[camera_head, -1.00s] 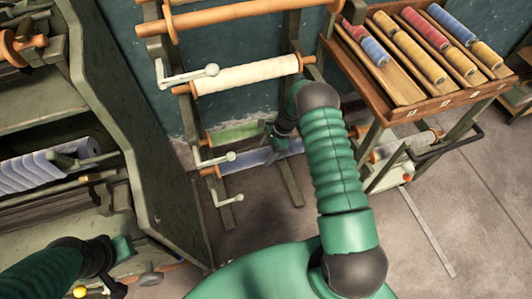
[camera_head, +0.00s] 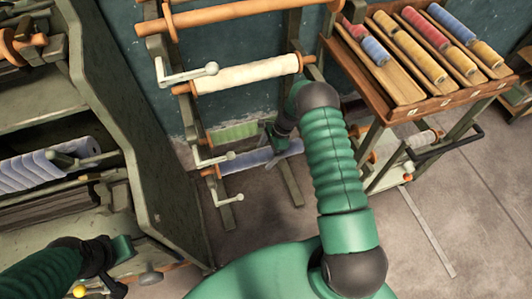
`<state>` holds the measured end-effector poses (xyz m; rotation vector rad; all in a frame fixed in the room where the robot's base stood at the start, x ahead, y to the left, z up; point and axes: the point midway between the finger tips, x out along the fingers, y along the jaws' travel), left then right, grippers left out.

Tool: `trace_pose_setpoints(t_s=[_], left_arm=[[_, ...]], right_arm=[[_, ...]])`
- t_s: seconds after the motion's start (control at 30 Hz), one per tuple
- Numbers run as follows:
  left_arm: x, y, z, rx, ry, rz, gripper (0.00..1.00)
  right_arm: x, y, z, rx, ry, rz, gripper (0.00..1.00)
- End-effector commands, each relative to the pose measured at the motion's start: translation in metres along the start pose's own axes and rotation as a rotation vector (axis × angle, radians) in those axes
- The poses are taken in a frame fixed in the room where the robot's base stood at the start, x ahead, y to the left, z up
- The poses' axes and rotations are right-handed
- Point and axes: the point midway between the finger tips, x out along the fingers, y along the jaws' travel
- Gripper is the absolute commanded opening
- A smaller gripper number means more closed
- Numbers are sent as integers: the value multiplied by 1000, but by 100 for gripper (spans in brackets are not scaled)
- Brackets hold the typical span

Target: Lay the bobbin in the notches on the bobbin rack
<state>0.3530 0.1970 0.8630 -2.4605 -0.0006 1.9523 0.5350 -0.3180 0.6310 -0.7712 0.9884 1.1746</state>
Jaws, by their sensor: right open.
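The bobbin rack (camera_head: 292,188) stands against the wall, with orange rods and white crank arms. A cream bobbin (camera_head: 245,75) lies across its middle level. My right gripper (camera_head: 278,142) is open, low at the rack beside the right part of the blue bobbin. My forearm and wrist hide part of that area, so contact cannot be told. My left arm ends at the lower left near a green part (camera_head: 122,248); its jaws cannot be made out.
A wooden trolley (camera_head: 430,105) at the right holds several red, blue and yellow spools, with a rail at its side. A large grey-green machine (camera_head: 125,130) with a blue-white roll (camera_head: 45,170) stands at the left.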

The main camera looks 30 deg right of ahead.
Motion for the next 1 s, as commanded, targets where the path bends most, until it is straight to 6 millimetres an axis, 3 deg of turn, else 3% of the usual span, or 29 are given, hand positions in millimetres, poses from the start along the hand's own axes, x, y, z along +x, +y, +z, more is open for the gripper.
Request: trace_pose_setpoints(t_s=[0.17, 0.5, 0.7, 1.0], left_arm=[[-2, 0, 0, 0, 0, 0, 0], [-10, 0, -2, 0, 0, 0, 0], [-13, 0, -3, 0, 0, 0, 0], [-13, 0, -3, 0, 0, 0, 0]], right_arm=[[-18, -1, 0, 0, 1, -4, 83], [-114, -2, 0, 0, 0, -4, 83], [-156, -2, -1, 1, 0, -2, 83], [-168, -1, -1, 1, -1, 1, 83]])
